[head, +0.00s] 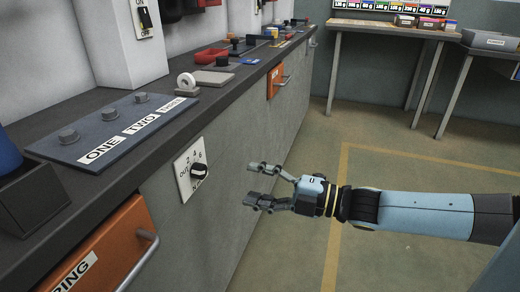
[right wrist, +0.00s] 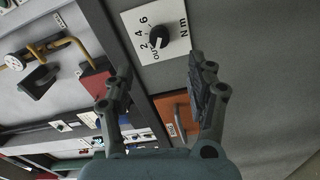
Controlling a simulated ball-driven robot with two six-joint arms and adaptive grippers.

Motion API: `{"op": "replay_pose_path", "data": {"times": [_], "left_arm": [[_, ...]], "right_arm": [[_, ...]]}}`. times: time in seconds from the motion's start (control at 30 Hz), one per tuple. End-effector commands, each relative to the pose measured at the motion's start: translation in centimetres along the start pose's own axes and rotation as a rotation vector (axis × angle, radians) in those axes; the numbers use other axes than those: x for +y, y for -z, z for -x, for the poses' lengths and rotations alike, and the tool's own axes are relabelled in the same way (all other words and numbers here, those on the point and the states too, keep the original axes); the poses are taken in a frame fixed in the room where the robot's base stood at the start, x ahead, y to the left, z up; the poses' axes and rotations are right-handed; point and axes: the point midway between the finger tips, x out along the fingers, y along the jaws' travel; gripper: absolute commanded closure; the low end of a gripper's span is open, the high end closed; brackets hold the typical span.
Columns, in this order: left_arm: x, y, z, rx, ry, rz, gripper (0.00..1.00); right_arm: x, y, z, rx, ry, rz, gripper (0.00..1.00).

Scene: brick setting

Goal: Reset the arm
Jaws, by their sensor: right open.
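My right arm (head: 420,212) reaches in from the right, roughly level, in front of the grey cabinet. Its gripper (head: 250,185) is open and empty, with the fingers pointing left toward the cabinet front. A white dial plate with a black knob (head: 198,171) is on that front, a short way left of the fingertips and apart from them. In the right wrist view the open fingers (right wrist: 160,66) have a gap between them, and the knob (right wrist: 159,37) shows beyond the gap. My left gripper is not in view.
The dark counter (head: 190,108) carries a blue panel marked ONE, TWO, THREE (head: 115,128), a white roll (head: 186,82) and several small items. Orange drawers (head: 110,255) with handles are in the cabinet front. A table (head: 390,27) stands at the back. The floor (head: 385,170) is clear.

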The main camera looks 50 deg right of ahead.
Motion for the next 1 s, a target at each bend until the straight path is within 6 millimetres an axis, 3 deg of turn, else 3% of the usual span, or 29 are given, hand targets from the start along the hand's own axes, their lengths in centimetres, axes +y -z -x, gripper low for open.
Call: {"op": "replay_pose_path", "data": {"times": [0.73, 0.77, 0.87, 0.97, 1.0], "left_arm": [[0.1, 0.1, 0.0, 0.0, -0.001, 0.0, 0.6], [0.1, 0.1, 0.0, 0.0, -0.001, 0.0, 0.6], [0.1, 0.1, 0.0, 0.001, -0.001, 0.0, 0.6], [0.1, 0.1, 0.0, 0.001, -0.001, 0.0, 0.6], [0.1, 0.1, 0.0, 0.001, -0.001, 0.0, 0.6]], "right_arm": [[0.0, 0.3, -0.1, -0.009, -0.022, -0.016, 0.43], [-0.6, 0.2, -0.1, -0.027, -0.024, -0.033, 0.43], [-5.2, -1.5, 0.8, -0.141, 0.019, -0.118, 0.43], [-12.1, -3.5, 3.1, -0.309, 0.117, -0.271, 0.43], [-15.3, -3.9, 4.4, -0.384, 0.164, -0.343, 0.43]]}}
